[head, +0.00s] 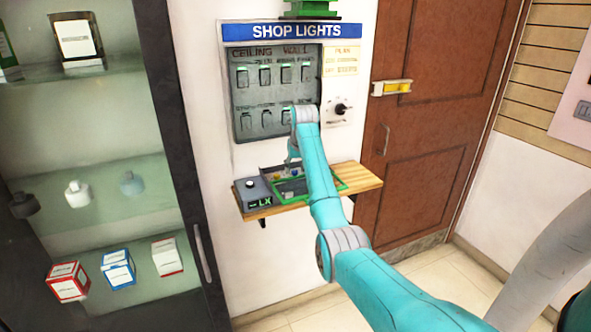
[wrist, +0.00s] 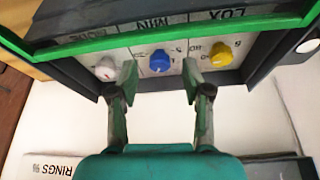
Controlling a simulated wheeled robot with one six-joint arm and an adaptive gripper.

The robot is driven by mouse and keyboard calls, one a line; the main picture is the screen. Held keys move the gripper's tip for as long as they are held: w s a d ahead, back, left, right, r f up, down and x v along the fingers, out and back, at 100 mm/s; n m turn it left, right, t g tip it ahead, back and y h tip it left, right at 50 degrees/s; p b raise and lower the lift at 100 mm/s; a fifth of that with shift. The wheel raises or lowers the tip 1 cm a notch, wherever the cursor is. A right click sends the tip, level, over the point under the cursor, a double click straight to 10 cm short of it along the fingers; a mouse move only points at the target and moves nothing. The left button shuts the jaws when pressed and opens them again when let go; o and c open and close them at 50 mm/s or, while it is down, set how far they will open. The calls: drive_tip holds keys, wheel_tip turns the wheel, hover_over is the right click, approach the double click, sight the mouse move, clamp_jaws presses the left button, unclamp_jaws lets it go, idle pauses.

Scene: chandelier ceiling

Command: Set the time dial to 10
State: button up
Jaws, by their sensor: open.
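A dark box with a green rim (wrist: 165,30) fills the top of the wrist view, its lettering upside down. Its face carries a blue dial (wrist: 160,61) in the middle, by a label that seems to read MIN. A white dial (wrist: 106,68) is on the left and a yellow dial (wrist: 222,54), by the label LUX, on the right. The blue dial's setting is too small to read. My gripper (wrist: 159,82) is open and empty, with one finger either side of the blue dial, apart from it. In the head view my arm partly hides the green-rimmed box (head: 342,186).
The box rests on a wooden wall shelf (head: 368,178), beside a small grey LX unit (head: 254,193). A SHOP LIGHTS switch panel (head: 245,95) with a black knob (head: 341,109) is above. A glass cabinet (head: 90,130) stands left, a brown door (head: 430,110) right.

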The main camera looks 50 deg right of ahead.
drive_tip(key=shift+w+d+f, duration=0.1)
drive_tip(key=shift+w+f, duration=0.05)
drive_tip(key=shift+f, duration=0.3)
clamp_jaws()
drive_tip(key=shift+n, duration=0.3)
drive_tip(key=n, duration=0.1)
drive_tip(key=n+y, duration=0.1)
drive_tip(key=n, duration=0.1)
drive_tip(key=n+t, duration=0.1)
drive_tip(key=shift+d+n+y, duration=0.3)
drive_tip(key=shift+n+y, duration=0.1)
drive_tip(key=n+y, duration=0.1)
drive_tip(key=n, duration=0.3)
drive_tip(key=n+y, duration=0.1)
drive_tip(key=n, duration=0.1)
drive_tip(key=shift+d+y, duration=0.3)
drive_tip(key=shift+n, duration=0.3)
